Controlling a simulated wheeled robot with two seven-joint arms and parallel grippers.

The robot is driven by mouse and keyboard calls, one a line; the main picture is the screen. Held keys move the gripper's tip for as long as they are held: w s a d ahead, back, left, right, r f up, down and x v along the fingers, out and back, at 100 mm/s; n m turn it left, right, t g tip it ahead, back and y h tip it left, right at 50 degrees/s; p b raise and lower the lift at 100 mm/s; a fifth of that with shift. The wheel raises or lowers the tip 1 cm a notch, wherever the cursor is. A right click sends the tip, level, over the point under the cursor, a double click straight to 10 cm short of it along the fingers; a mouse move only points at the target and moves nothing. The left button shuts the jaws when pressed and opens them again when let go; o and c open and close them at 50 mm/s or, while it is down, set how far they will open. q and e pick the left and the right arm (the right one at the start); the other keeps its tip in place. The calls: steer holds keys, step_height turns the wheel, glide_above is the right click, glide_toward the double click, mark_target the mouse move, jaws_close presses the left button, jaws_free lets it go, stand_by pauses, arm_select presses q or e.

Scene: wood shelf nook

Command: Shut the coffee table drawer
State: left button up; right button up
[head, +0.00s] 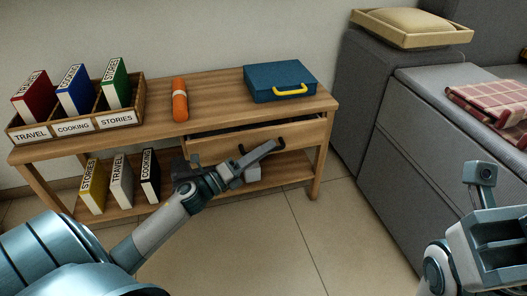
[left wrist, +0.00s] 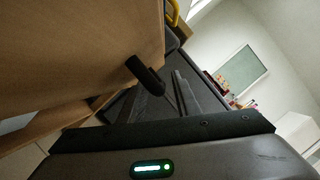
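The wooden coffee table (head: 215,107) stands against the wall. Its drawer (head: 215,148) is pulled out a little, with a dark gap above its front. The dark drawer handle (head: 242,149) is partly hidden behind my left gripper. My left gripper (head: 277,146) is in front of the drawer front, its fingers together, pointing right and up across it. In the left wrist view the black handle (left wrist: 145,76) stands out from the wooden front near the fingers (left wrist: 168,95); I cannot tell whether they touch. My right gripper (head: 490,250) is at the lower right, fingers unclear.
On the tabletop are a book box (head: 134,117), an orange cylinder (head: 179,99) and a blue case (head: 279,80). Several books stand on the lower shelf (head: 125,202). A grey sofa (head: 375,120) stands at right. The floor (head: 310,225) in front is clear.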

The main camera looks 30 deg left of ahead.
mark_target(253, 145)
arm_select(q)
jaws_close()
steer(key=w+a, duration=0.2)
steer(key=a, duration=0.1)
steer(key=shift+w+a, duration=0.1)
steer(key=shift+w, duration=0.25)
steer(key=shift+w+a, duration=0.1)
steer(key=shift+a, duration=0.1)
jaws_free()
steer(key=shift+f, duration=0.1)
